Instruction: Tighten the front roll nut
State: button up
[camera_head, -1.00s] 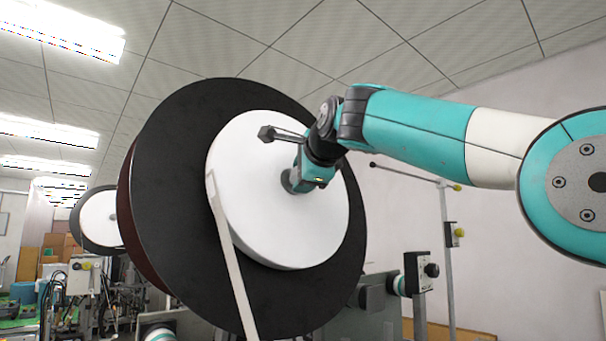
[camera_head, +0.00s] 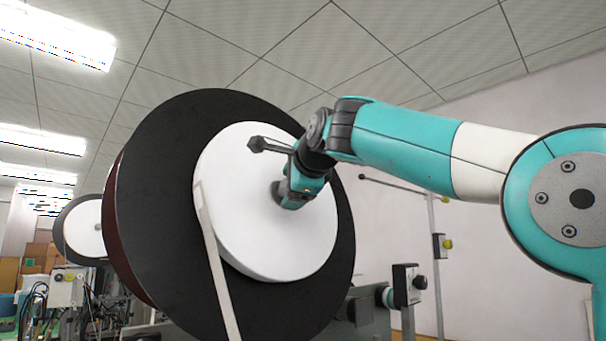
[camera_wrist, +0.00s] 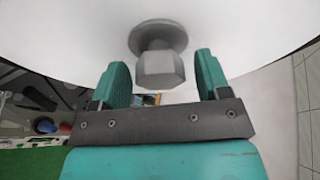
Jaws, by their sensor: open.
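The front roll is a white roll (camera_head: 258,240) on a large black disc (camera_head: 150,210), with a white strip (camera_head: 218,285) hanging down from it. In the wrist view the grey hex roll nut (camera_wrist: 158,68) sits on a round flange (camera_wrist: 158,33) at the white face. My gripper (camera_wrist: 157,80) is open, one teal finger on each side of the nut, with gaps showing on both sides. In the head view my gripper (camera_head: 285,192) is at the middle of the white face and mostly hides the nut.
A second roll (camera_head: 84,228) stands behind at the left. A thin post with a box (camera_head: 440,245) and a machine control box (camera_head: 408,284) stand at the right. Machinery and cables fill the lower left.

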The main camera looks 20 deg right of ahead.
jog(key=b+v, duration=0.1)
jog(key=v, duration=1.6)
jog(key=shift+b, duration=0.4)
